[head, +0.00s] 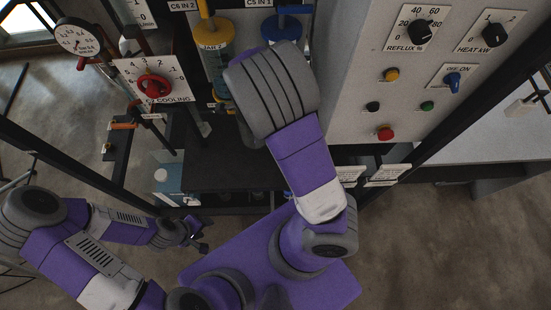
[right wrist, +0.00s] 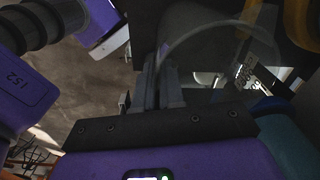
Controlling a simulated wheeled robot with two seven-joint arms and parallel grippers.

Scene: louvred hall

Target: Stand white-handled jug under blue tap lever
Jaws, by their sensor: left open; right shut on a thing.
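The blue tap lever (head: 287,9) is at the top of the head view, to the right of the yellow lever (head: 208,25). My right arm crosses below it and hides my right gripper and the jug in the head view. In the right wrist view my right gripper (right wrist: 158,85) is shut on a pale curved part, which looks like the handle of the white-handled jug (right wrist: 205,28). My left gripper (head: 203,237) is open and empty at the lower left, away from the taps.
A dark shelf (head: 225,172) lies below the taps, with a blue-and-white container (head: 168,180) at its left. A red cooling knob (head: 154,87) is on the left. A grey control panel (head: 355,100) with knobs and buttons stands on the right. Black frame bars flank both sides.

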